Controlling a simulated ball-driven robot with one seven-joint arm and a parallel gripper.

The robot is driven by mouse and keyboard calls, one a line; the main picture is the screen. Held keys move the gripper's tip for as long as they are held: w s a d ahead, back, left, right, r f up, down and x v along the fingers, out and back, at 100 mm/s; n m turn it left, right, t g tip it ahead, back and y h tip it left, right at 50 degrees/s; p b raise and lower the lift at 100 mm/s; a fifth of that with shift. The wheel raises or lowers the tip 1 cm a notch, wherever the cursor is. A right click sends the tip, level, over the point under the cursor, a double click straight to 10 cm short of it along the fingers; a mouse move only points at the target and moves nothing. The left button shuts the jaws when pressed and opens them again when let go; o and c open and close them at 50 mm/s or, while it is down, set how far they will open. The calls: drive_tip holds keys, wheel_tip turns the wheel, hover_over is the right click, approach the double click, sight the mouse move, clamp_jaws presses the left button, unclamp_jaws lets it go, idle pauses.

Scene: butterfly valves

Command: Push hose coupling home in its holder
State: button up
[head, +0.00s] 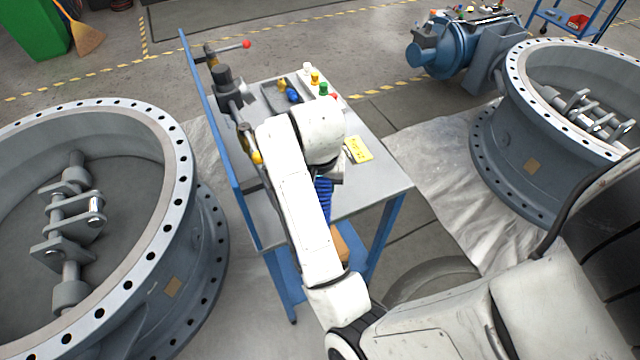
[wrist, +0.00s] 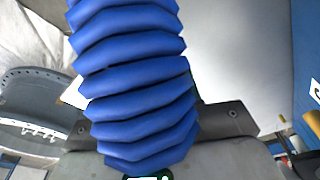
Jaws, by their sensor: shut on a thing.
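A thick blue corrugated hose (wrist: 135,85) fills the middle of the wrist view, running from the top edge down to the bottom. A small dark and green part, perhaps the coupling (wrist: 148,177), shows at its lower end, mostly cut off by the frame. The grey body of my gripper (wrist: 150,172) lies behind and below the hose. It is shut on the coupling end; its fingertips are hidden. In the head view the hose (head: 323,196) shows beside my white arm, over the workbench. My arm hides the gripper there. I cannot make out the holder.
The grey-topped workbench (head: 385,186) has a blue side rail at left. It carries a dark vise-like fixture (head: 226,88) with a red-knobbed lever, small coloured fittings (head: 292,95) in a tray and a yellow note (head: 358,150). Large flanged valves stand left (head: 185,170) and right (head: 505,150).

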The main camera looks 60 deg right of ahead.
drive_tip(key=shift+f+b, duration=0.35)
drive_tip(key=shift+f, duration=0.05)
idle(0.5)
drive_tip(key=o, duration=1.1)
drive_tip(key=shift+c, duration=0.2)
drive_tip(key=shift+o, duration=0.3)
drive_tip(key=o, duration=0.4)
drive_tip(key=shift+r, duration=0.2)
drive_tip(key=shift+r+p, duration=3.65)
drive_tip(key=shift+p, duration=0.25)
